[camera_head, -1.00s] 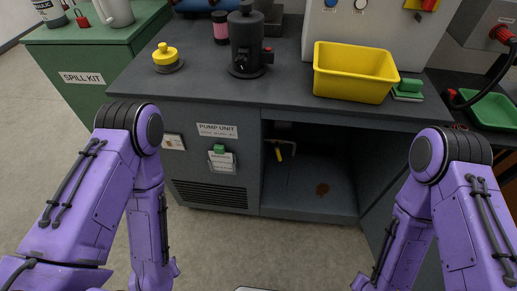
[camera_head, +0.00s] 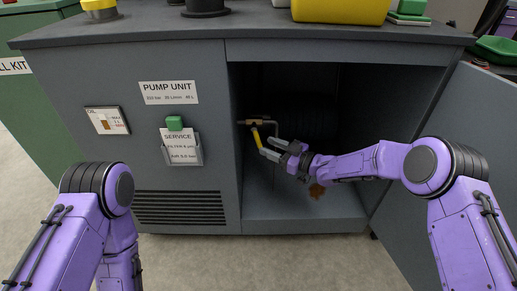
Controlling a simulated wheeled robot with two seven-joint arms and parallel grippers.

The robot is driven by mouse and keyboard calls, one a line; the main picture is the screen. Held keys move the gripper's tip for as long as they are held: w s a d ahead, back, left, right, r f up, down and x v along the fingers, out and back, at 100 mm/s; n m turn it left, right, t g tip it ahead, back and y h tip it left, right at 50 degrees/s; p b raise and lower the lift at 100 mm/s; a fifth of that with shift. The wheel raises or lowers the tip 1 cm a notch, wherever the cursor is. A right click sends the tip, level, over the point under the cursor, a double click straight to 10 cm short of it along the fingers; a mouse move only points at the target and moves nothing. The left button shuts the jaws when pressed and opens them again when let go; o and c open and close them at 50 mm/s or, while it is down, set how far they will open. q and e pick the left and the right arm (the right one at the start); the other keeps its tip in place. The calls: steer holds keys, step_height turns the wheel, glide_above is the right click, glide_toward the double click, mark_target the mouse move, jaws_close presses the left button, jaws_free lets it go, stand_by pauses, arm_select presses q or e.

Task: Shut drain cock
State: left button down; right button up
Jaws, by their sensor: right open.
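The drain cock (camera_head: 257,123) is a small brass-coloured pipe fitting inside the open cabinet, near its left wall. Its yellow lever (camera_head: 256,138) hangs down, tilted slightly. My right gripper (camera_head: 268,149) reaches in from the right, with its fingers at the lower end of the lever. It is open, and I cannot tell whether a finger touches the lever. My left arm hangs at the lower left, and its gripper is out of view.
The cabinet door (camera_head: 447,165) stands open at the right. A brown stain (camera_head: 317,190) lies on the cabinet floor. The worktop (camera_head: 225,28) overhangs the opening and holds a yellow tub (camera_head: 342,10). The cabinet interior around the stain is otherwise clear.

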mark_target(258, 143)
steer(key=b+x, duration=0.1)
steer(key=x, duration=0.4)
steer(key=shift+a+f, duration=0.1)
arm_select(q)
steer(key=shift+d+f, duration=0.1)
steer(key=shift+f, duration=0.75)
arm_select(e)
jaws_close()
steer(key=shift+f+b, duration=0.15)
steer(key=shift+b, duration=0.2)
arm_select(q)
steer(key=shift+m+g+h, duration=0.3)
steer(key=f+b, duration=0.1)
steer(key=f, duration=0.1)
steer(key=s+f+b, duration=0.1)
steer(key=f+b, duration=0.1)
steer(key=shift+d+b, duration=0.2)
steer(key=shift+b, duration=0.1)
arm_select(e)
steer(key=shift+a+m+t+y, duration=0.7)
steer(key=shift+m+t+y, duration=0.2)
steer(key=shift+m+y, duration=0.2)
